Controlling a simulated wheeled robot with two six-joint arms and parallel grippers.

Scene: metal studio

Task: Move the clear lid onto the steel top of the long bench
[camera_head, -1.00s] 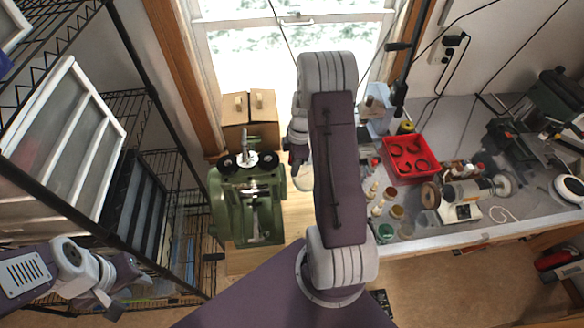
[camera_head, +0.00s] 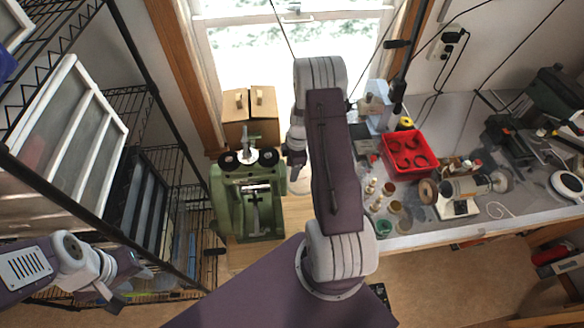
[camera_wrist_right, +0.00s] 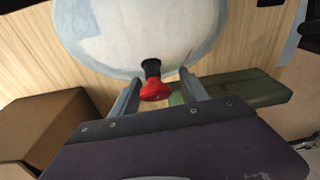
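The clear lid (camera_wrist_right: 140,30) is a pale, see-through round cover with a red knob (camera_wrist_right: 155,91) on a black stem. It lies over a light wooden surface. In the head view the lid (camera_head: 302,184) shows partly, mostly hidden behind my right arm. My right gripper (camera_wrist_right: 160,82) is open, its fingers on either side of the knob with gaps visible. It also shows in the head view (camera_head: 296,168). The long bench's steel top (camera_head: 525,208) runs along the right. My left gripper (camera_head: 120,287) hangs empty at lower left; its finger gap is unclear.
A green machine (camera_head: 247,205) and cardboard boxes (camera_head: 262,104) stand beside the lid. A red tray (camera_head: 408,168), small jars and a grinder (camera_head: 458,205) crowd the bench's near part. Wire shelving (camera_head: 160,150) stands at left. Some bare steel shows near the bench's front edge.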

